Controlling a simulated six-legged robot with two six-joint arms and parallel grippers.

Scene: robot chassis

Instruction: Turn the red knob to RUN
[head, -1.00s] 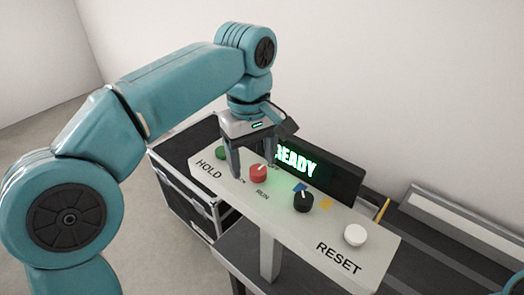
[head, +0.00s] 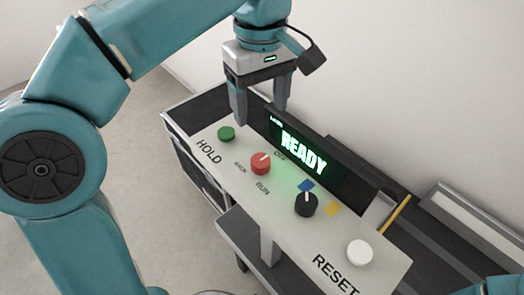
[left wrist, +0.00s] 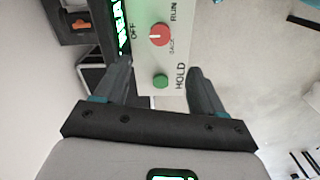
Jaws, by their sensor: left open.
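The red knob (head: 260,164) sits on the pale panel (head: 290,220), between the labels OFF, BACK and RUN. Its white pointer line points toward OFF, not toward RUN; the left wrist view also shows the knob (left wrist: 160,34) with its line toward OFF. My left gripper (head: 260,115) is open and empty, raised above the panel with its fingers pointing down, apart from the knob. In the left wrist view, the panel shows between and beyond the two fingers (left wrist: 160,72). My right gripper is not in view.
A green button (head: 226,133) sits by HOLD, a black knob (head: 306,204) by blue and yellow marks, and a white button (head: 360,252) by RESET. A display (head: 304,152) reading READY stands behind the panel. The air above the panel's right part is clear.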

